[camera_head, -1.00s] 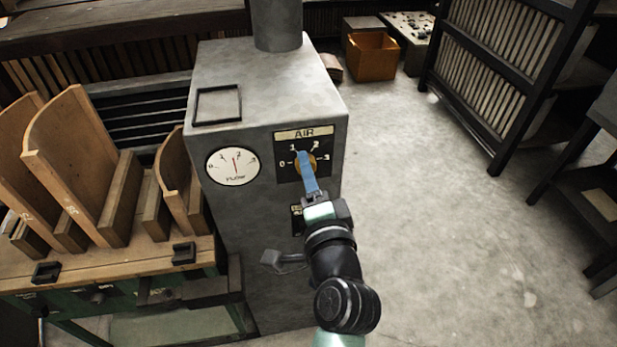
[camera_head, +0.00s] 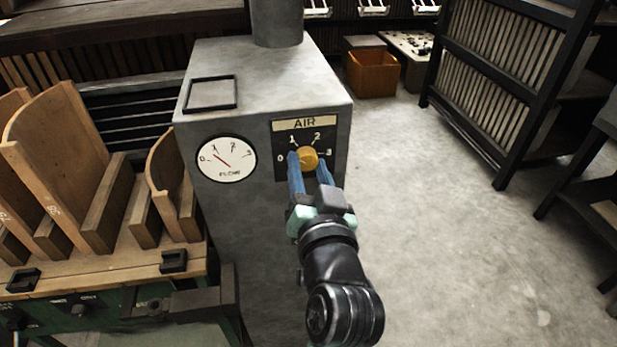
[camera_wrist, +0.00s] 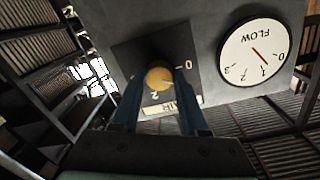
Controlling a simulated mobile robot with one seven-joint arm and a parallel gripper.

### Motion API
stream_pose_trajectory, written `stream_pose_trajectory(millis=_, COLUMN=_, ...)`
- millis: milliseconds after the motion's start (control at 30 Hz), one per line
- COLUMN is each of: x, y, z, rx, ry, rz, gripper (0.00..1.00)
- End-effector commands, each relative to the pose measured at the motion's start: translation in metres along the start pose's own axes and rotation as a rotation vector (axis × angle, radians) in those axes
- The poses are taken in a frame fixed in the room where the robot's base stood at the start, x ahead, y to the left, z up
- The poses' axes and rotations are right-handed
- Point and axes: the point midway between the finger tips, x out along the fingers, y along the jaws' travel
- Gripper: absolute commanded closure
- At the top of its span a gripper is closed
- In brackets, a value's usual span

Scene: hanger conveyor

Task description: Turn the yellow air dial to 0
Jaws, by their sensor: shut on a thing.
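The yellow air dial (camera_head: 308,157) sits on a black AIR plate (camera_head: 283,136) marked 0 to 3 on the grey machine's front. The dial also shows in the wrist view (camera_wrist: 159,78). My gripper (camera_head: 309,168) is shut on it, with one blue finger at the dial's left and one at its right in the head view. In the wrist view the two fingers (camera_wrist: 158,101) come up from below to the dial. The dial's pointer direction is hard to tell. The round FLOW gauge (camera_head: 226,159) has its red needle near 1.
The grey machine (camera_head: 250,230) stands beside a bench with curved wooden pieces (camera_head: 70,185) at left. Black racks (camera_head: 500,85) stand at right. An orange bin (camera_head: 372,74) is on the floor behind. The concrete floor right of the machine is clear.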

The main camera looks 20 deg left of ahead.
Motion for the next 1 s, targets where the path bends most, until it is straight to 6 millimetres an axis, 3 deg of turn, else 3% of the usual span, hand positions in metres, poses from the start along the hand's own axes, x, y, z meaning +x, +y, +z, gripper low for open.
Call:
stream_pose_trajectory(millis=500, x=0.0002, y=0.0017, z=0.0028, rx=-0.44, ry=0.024, rz=0.005, gripper=1.0)
stream_pose_trajectory(millis=1000, x=0.0001, y=0.0005, z=0.0008, rx=-0.608, ry=0.032, rz=0.006, gripper=1.0)
